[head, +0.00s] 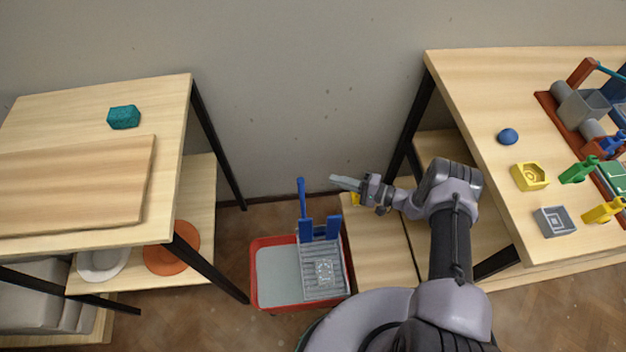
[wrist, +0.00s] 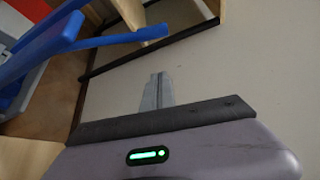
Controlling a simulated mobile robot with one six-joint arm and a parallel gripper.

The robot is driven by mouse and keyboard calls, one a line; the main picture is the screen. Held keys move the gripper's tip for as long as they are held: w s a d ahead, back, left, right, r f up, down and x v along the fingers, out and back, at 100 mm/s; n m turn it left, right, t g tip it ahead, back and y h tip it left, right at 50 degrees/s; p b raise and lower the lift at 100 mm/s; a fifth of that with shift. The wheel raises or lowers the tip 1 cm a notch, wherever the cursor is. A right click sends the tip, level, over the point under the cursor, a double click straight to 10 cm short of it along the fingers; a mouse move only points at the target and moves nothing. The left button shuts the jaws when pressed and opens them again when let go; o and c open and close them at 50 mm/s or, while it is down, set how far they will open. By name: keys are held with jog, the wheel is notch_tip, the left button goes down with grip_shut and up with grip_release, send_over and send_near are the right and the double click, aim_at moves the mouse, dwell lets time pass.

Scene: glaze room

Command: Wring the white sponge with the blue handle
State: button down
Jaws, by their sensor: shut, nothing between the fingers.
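A red bucket (head: 268,303) stands on the floor between the tables, with a grey ribbed wringer (head: 309,288) at its right side. A tall blue handle (head: 302,200) rises upright from the wringer's back, by two short blue blocks. A pale speckled patch (head: 325,270) shows in the wringer; I cannot tell whether it is the white sponge. My gripper (head: 334,179) is shut and empty, to the right of the handle's upper part and apart from it. In the wrist view the shut fingers (wrist: 157,80) point at the wall, with blue wringer parts (wrist: 95,42) at upper left.
A left table (head: 60,98) holds a teal block (head: 123,117) and a board. The right table (head: 470,80) holds a blue ball, small coloured pieces and a red-based device. A low wooden shelf (head: 375,255) stands just right of the bucket.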

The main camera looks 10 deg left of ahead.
jog(key=s+a+b, duration=0.1)
jog(key=a+b, duration=0.2)
jog(key=a, duration=0.6)
jog(key=shift+s, duration=0.15)
